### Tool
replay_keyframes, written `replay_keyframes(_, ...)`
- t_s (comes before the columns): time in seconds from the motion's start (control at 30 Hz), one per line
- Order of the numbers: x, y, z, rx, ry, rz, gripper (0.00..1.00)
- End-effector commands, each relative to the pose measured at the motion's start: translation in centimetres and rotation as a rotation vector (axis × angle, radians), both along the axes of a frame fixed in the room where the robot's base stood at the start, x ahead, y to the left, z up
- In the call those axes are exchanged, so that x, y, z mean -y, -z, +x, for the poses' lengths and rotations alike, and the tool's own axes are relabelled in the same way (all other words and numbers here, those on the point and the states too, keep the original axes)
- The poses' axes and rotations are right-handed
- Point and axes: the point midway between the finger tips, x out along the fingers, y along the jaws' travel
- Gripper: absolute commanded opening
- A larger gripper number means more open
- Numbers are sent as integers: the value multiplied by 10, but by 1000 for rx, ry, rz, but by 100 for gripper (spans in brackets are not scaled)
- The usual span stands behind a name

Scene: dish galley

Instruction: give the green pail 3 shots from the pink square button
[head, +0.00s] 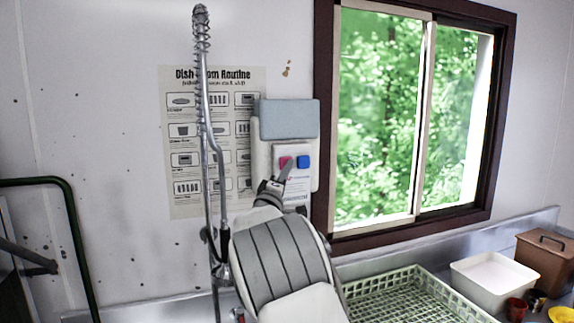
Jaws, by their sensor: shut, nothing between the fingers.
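The pink square button (284,161) is on the white front of a wall dispenser (262,160), left of a blue button (303,161). My gripper (286,171) is shut and empty, its tips at the pink button's lower edge in the picture. I cannot tell whether they touch it. My arm hides the area below the dispenser. I do not see a green pail in this view.
A pale green dish rack (405,290) lies on the steel counter at the lower right. A white tub (492,279), a brown box (546,258) and small red, dark and yellow vessels stand beside it. A tall spray hose (208,130) rises left of my arm.

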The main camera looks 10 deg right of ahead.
Motion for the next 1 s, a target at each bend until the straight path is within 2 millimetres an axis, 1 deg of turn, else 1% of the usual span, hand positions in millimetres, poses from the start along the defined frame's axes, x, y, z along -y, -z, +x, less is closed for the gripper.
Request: replay_keyframes(1.0,-2,-1,11,1,0,-2,0)
